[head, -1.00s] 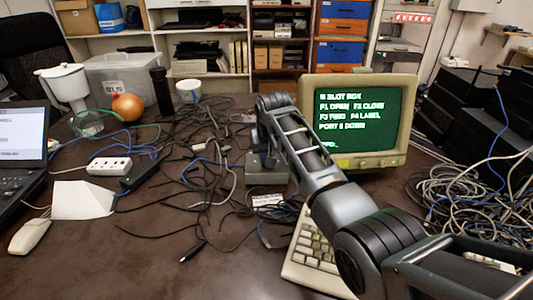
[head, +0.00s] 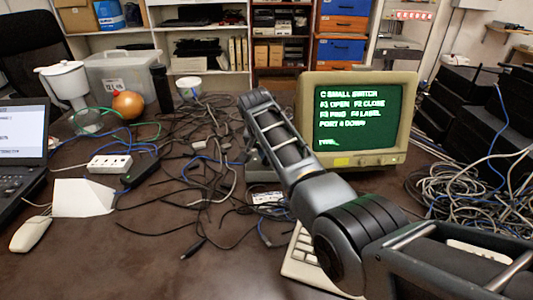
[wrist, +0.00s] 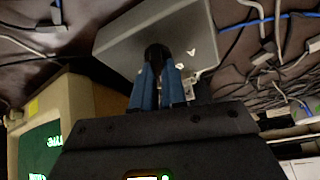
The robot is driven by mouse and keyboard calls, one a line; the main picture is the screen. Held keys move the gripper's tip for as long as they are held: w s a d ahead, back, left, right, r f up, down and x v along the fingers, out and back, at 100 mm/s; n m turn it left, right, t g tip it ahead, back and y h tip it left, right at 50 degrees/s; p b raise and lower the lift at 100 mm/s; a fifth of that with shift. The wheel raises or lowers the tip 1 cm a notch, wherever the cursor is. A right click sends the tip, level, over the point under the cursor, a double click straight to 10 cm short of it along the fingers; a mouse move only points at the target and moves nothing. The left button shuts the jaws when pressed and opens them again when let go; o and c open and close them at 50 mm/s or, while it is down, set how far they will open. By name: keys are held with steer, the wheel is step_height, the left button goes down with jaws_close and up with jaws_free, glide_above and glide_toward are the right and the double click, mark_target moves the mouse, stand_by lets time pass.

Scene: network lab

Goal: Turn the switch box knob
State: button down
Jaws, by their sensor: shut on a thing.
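The switch box (wrist: 120,45) is a grey box that shows large in the wrist view. A dark round knob (wrist: 157,53) sits on its near face, with small white marks to the right of it. My gripper (wrist: 158,68) has its two blue fingers on either side of the knob and is shut on it. The knob's pointer direction is hidden by the fingers. In the head view the switch box (head: 259,174) stands on the table, left of the monitor, mostly hidden behind my arm.
A monitor (head: 357,118) with green text stands right of the box, a keyboard (head: 300,262) in front. Loose cables (head: 190,170) cover the table left of the box, with a power strip (head: 110,163). Another cable heap (head: 465,190) lies at right.

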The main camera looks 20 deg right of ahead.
steer(key=c, duration=1.2)
jaws_free()
steer(key=shift+o, duration=0.2)
steer(key=v, duration=0.7)
steer(key=shift+r, duration=0.35)
